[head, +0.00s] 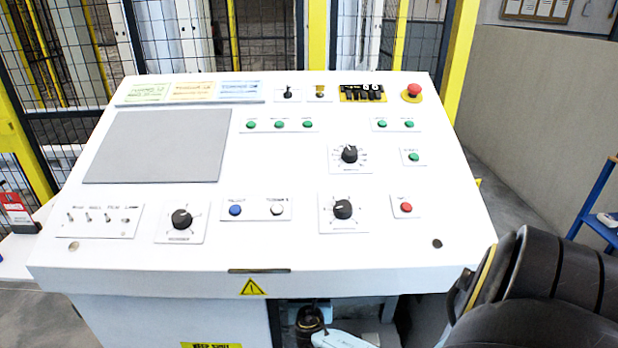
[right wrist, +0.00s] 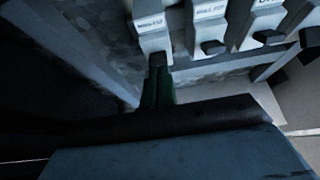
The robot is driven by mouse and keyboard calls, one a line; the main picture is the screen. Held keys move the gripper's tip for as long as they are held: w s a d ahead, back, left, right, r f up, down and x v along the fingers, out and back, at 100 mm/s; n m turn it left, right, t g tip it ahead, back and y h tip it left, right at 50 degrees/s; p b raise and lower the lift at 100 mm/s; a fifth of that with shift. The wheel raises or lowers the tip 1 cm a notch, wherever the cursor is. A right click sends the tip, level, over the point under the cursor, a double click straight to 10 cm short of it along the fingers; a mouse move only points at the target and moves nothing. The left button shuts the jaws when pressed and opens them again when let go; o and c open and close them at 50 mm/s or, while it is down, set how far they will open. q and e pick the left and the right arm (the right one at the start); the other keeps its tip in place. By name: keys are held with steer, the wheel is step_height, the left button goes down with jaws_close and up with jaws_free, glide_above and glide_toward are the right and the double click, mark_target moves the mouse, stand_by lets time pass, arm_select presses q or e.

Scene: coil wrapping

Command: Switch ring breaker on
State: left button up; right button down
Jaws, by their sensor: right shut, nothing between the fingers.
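In the right wrist view, several pale breaker housings with small white labels stand in a row along the top. The label print is too small and blurred to tell which is the ring breaker. A dark lever (right wrist: 157,60) sits at the lower end of the leftmost clear housing (right wrist: 150,28). Other dark levers (right wrist: 213,47) (right wrist: 269,37) show to its right. My right gripper (right wrist: 157,82) has its narrow dark green fingers shut, with their tips just below the leftmost lever. Contact cannot be told. My left gripper is not in view.
In the head view, a white sloped control console (head: 270,225) fills the middle, with switches, knobs and a red emergency button (head: 414,91). Yellow-framed mesh fencing (head: 350,35) stands behind. A blue stand (head: 595,195) is at the right. My dark arm covers the lower right.

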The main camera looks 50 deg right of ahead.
step_height(320, 180, down, 4)
steer(key=s+a+b, duration=0.1)
steer(key=b, duration=0.2)
steer(key=s+a+r+p, duration=0.4)
steer(key=a+r+p, duration=0.1)
steer(key=r, duration=0.2)
steer(key=shift+s+a+r, duration=0.3)
steer(key=shift+s+r, duration=0.1)
